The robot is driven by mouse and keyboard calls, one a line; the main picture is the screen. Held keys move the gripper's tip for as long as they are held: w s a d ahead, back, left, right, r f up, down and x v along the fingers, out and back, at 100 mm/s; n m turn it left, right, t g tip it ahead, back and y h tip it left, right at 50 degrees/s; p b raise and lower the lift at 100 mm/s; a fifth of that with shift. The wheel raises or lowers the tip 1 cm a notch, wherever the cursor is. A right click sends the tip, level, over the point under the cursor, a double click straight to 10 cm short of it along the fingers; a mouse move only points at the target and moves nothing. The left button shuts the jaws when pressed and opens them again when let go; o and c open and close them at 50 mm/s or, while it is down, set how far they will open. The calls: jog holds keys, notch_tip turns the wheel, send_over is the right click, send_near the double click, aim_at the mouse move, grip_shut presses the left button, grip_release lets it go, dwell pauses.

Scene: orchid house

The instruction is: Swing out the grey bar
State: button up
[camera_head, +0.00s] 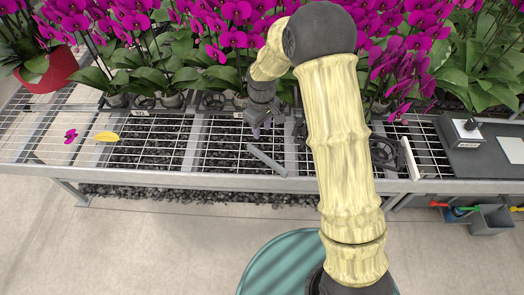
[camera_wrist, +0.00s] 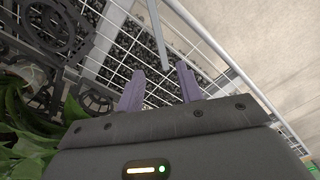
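The grey bar (camera_head: 267,160) is a short flat strip lying slanted over the wire-mesh bench top, its lower right end at the front rail. In the wrist view the grey bar (camera_wrist: 157,32) runs from the top edge down to a point between my fingertips, as seen from the camera. My gripper (camera_head: 262,132) points down over the bench, just above the bar's upper left end in the picture. In the wrist view my gripper (camera_wrist: 160,72) has its two purple fingers apart with nothing held. I cannot tell how far the tips are from the bar.
Potted magenta orchids (camera_head: 235,40) crowd the back of the bench (camera_head: 200,183). A yellow leaf (camera_head: 107,136) and a fallen flower (camera_head: 71,134) lie on the mesh at left. A dark round holder (camera_head: 388,152) stands right of my arm.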

aim_at(262, 154)
notch_tip(262, 154, down, 14)
jog(key=shift+r+p, duration=0.2)
jog(key=shift+p, duration=0.6)
grip_shut()
